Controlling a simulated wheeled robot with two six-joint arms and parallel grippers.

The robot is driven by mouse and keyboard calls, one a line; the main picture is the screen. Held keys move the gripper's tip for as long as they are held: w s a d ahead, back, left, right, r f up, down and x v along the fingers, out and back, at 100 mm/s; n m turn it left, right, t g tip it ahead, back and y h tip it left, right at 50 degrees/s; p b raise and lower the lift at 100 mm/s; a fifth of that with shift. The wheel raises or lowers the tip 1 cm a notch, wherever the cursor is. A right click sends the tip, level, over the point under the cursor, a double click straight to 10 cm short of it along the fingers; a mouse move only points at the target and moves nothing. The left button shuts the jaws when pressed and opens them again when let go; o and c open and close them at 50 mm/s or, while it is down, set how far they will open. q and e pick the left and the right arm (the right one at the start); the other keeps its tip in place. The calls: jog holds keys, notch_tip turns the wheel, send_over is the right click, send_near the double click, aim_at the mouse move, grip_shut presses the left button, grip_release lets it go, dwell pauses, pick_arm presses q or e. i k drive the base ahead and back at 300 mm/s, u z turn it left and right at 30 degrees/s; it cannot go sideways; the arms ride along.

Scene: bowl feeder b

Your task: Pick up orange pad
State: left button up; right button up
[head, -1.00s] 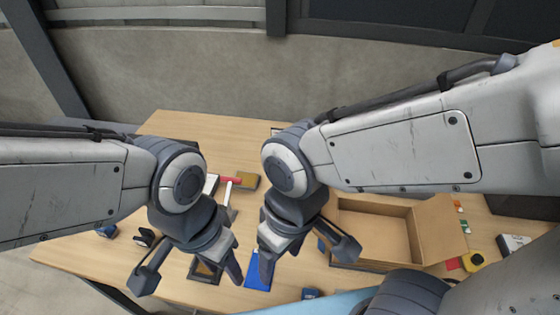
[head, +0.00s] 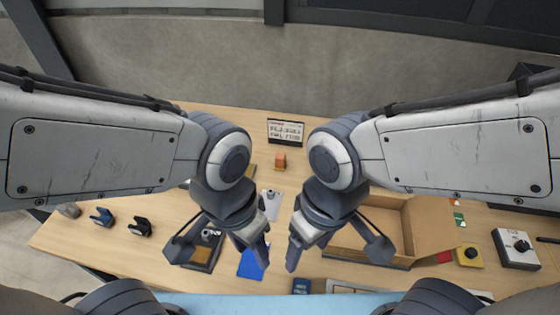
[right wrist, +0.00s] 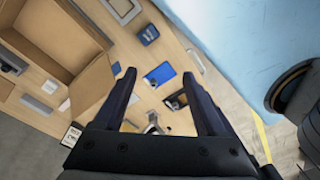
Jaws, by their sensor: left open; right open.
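A small orange block (head: 280,160) stands on the wooden table near the back middle, in front of a printed card; it may be the orange pad, but its flat shape is not clear. My left gripper (head: 222,250) is open and empty, above the table left of the blue pad (head: 252,262). My right gripper (head: 337,256) is open and empty, right of that pad. In the right wrist view its jaws (right wrist: 159,76) are apart, with the blue pad (right wrist: 160,74) far below between them. Both grippers are in front of the orange block and apart from it.
An open cardboard box (head: 385,225) stands right of centre. A dark tray (head: 203,252) lies at front left, with dark blue (head: 103,217) and black (head: 140,227) holders farther left. A yellow button box (head: 468,256) and white knob box (head: 515,248) stand at right.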

aim_at(280, 162)
jog(key=k, duration=1.2)
jog(key=u, duration=0.85)
jog(key=i, duration=1.35)
jog(key=z, duration=0.35)
